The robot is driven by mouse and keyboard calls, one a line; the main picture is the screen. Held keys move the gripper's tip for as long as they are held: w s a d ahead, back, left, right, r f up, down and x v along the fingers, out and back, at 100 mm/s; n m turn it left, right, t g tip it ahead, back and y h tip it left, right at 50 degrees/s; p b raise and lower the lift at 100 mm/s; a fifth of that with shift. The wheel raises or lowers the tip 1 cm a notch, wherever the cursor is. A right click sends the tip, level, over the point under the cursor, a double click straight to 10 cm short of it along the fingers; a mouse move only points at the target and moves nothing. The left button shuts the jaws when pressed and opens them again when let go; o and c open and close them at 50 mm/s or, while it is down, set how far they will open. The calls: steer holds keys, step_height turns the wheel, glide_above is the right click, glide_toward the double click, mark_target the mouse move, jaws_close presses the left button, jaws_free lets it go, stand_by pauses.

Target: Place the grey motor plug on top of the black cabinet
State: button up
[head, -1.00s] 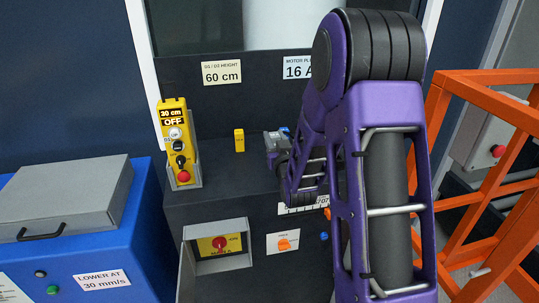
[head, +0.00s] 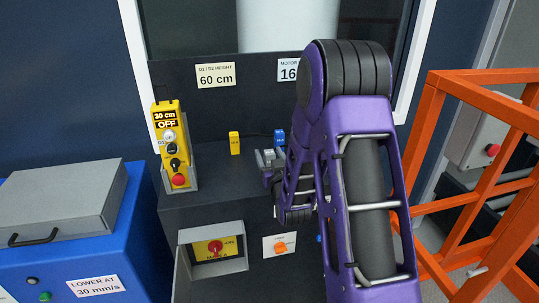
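The black cabinet (head: 213,155) stands in the middle of the head view, with a dark back panel behind its top. My gripper (head: 268,160) is over the cabinet top, right of its middle, pointing left, partly hidden by my arm. A small light-grey block, which looks like the grey motor plug (head: 269,156), sits between its fingers. The fingers appear closed on it. The view does not clearly show whether its underside touches the cabinet top.
A yellow plug (head: 234,143) and a blue plug (head: 279,137) stand on the cabinet top near the gripper. A yellow control pendant (head: 171,145) stands at the left. An orange railing (head: 410,150) is at the right, and a blue box (head: 90,235) is at the left.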

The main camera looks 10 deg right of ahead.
steer(key=shift+r, duration=0.2)
steer(key=s+p, duration=0.5)
steer(key=s, duration=0.7)
stand_by(0.4)
